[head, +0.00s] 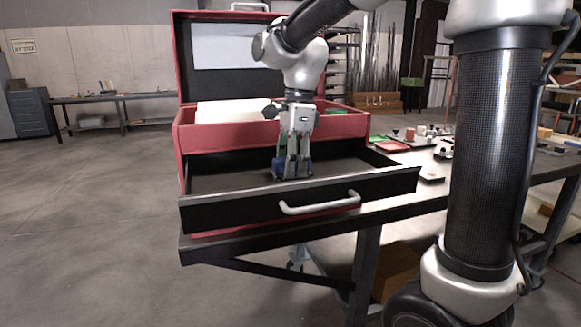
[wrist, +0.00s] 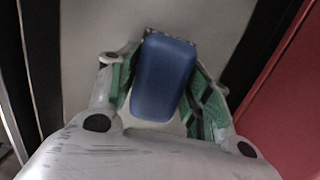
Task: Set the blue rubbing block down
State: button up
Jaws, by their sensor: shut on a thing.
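The blue rubbing block (wrist: 163,78) is a rounded blue block held between the green-padded fingers of my gripper (wrist: 165,100) in the wrist view. In the head view my gripper (head: 292,172) points down into the open drawer (head: 230,182) of a red tool chest. The block (head: 277,168) shows there as a blue patch between and beside the fingers, low over the drawer floor. I cannot tell whether the block touches the floor. The gripper hides part of the block.
The red tool chest (head: 225,138) stands on a dark bench (head: 400,204), its lid raised and a white item (head: 233,110) in the top. The drawer front with its handle (head: 320,203) is nearest. Small parts and a red tray (head: 392,146) lie to the right. The drawer floor around the gripper looks clear.

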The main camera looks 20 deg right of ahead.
aim_at(298, 157)
jog(key=shift+f, duration=0.5)
jog(key=shift+d+f, duration=0.1)
jog(key=shift+f, duration=0.05)
jog(key=o, duration=1.2)
jog(key=r, duration=0.4)
jog(key=d+r, duration=0.1)
jog(key=r, duration=0.7)
jog(key=shift+d+r, duration=0.15)
jog(key=shift+d, duration=0.1)
